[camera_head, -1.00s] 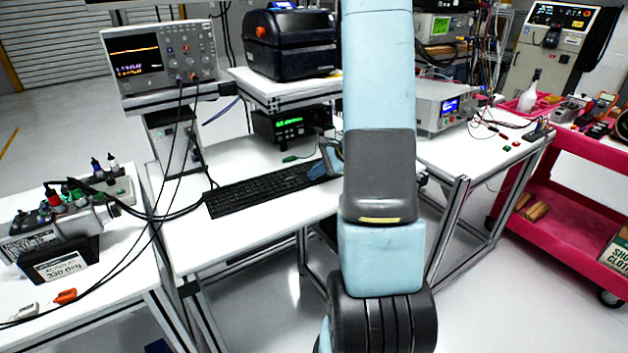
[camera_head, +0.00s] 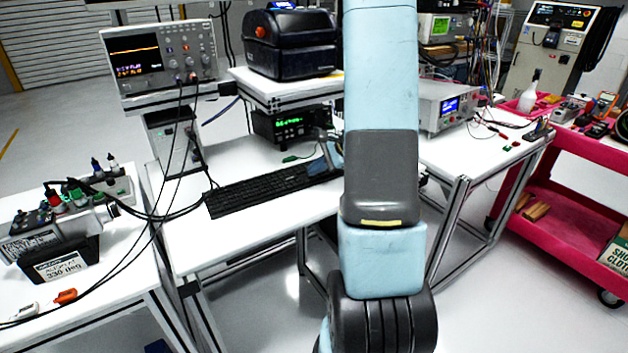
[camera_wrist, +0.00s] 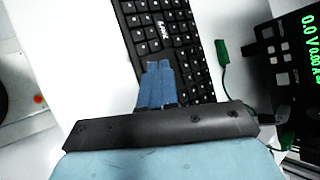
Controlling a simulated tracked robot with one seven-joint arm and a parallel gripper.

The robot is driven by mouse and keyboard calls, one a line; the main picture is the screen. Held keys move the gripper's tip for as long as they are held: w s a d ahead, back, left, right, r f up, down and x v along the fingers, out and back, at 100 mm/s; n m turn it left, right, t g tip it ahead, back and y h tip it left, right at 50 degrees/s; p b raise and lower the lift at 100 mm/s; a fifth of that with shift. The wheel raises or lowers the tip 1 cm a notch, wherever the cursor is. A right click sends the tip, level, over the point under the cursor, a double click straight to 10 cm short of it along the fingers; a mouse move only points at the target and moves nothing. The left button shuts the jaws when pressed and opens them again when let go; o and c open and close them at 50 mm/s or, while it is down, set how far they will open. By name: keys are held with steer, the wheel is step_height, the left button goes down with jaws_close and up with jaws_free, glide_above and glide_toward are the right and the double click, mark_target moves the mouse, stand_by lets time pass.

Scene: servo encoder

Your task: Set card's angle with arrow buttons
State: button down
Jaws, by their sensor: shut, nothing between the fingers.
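A black card (camera_head: 62,265) with a white label stands on the near side of the grey servo unit (camera_head: 55,225) on the left bench. Its lettering is too small to read surely. The black keyboard (camera_head: 262,190) lies on the middle bench. Its keys also show in the wrist view (camera_wrist: 165,22); I cannot pick out the arrow keys. My gripper (camera_wrist: 158,66) is shut and empty, blue fingertips over the keyboard's edge keys in the wrist view. I cannot tell whether they touch. In the head view my gripper (camera_head: 322,167) is at the keyboard's right end, partly hidden by my arm.
An oscilloscope (camera_head: 162,58) stands at the back left. A power supply (camera_wrist: 295,75) with green digits and a green clip (camera_wrist: 221,52) are close to my gripper's right in the wrist view. Black cables cross the left bench. A red cart (camera_head: 560,190) stands at right.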

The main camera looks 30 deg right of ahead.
steer(key=shift+r, duration=2.5)
steer(key=s+a+r+n+g+h, duration=0.1)
steer(key=s+a+r+n, duration=0.4)
steer(key=a+r, duration=0.15)
steer(key=s+a+r+n+g, duration=0.2)
steer(key=s+a+r+n, duration=0.2)
steer(key=a+r, duration=0.3)
steer(key=s+a+r+n+t+h, duration=0.1)
steer(key=s+a+r+n+h, duration=0.1)
steer(key=s, duration=0.6)
steer(key=s+a+r+n+t+h, duration=0.1)
steer(key=s+a+r+n+h, duration=0.2)
steer(key=s+n, duration=0.4)
steer(key=shift+v, duration=0.85)
